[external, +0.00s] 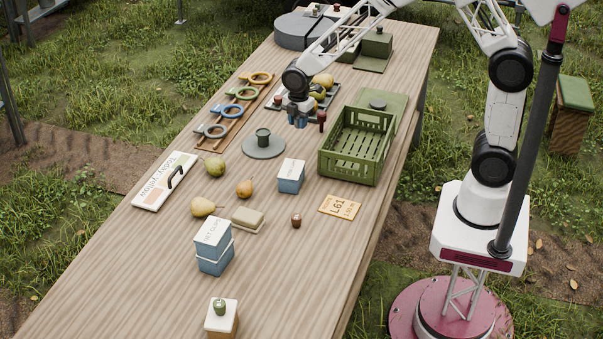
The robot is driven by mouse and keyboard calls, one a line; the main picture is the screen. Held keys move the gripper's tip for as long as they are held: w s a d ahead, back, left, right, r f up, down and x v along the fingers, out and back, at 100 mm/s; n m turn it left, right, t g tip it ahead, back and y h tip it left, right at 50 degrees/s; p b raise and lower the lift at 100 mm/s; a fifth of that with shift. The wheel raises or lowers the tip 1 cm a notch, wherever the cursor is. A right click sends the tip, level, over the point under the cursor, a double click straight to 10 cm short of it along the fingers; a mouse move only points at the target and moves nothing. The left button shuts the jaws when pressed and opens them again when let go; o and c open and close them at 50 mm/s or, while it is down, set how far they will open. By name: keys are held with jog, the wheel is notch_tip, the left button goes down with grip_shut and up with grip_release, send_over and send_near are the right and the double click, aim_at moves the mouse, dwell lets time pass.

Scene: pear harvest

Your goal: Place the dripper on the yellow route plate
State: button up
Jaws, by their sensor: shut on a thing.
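The yellow route plate (341,207) lies flat on the wooden table, in front of the green crate, with dark "L61" lettering and nothing on it. My gripper (301,121) is over the table, left of the crate's far end and well behind the plate. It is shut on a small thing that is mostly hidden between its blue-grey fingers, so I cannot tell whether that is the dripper. A small reddish-brown object (296,220) stands left of the plate, apart from it.
The slatted green crate (350,172) stands behind the plate. A blue-and-white box (291,175) is between the disc and the crate. Pears (206,207), a beige block (247,220) and stacked boxes (213,246) lie further left. The table around the plate's front is clear.

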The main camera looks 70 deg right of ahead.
jog(key=shift+r, duration=0.1)
notch_tip(320, 180, up, 5)
jog(key=shift+r, duration=0.15)
jog(key=s+a+n, duration=0.1)
jog(key=s+a, duration=0.2)
jog(key=s+a+n, duration=0.2)
jog(key=s+a, duration=0.1)
jog(key=s, duration=0.1)
jog(key=s+a+r+n, duration=0.1)
jog(key=s+a, duration=0.2)
jog(key=s, duration=0.1)
jog(key=shift+s+a+n, duration=0.15)
jog(key=shift+a+n, duration=0.05)
jog(key=shift+n, duration=0.2)
jog(key=s+a+f+n, duration=0.1)
jog(key=s+a+n, duration=0.35)
jog(key=s, duration=0.85)
jog(key=s+a+n, duration=0.3)
jog(key=s+n, duration=0.2)
jog(key=s, duration=0.7)
notch_tip(320, 180, down, 10)
jog(key=shift+r, duration=0.15)
jog(key=shift+d, duration=0.1)
send_over(341, 208)
jog(key=shift+f, duration=0.75)
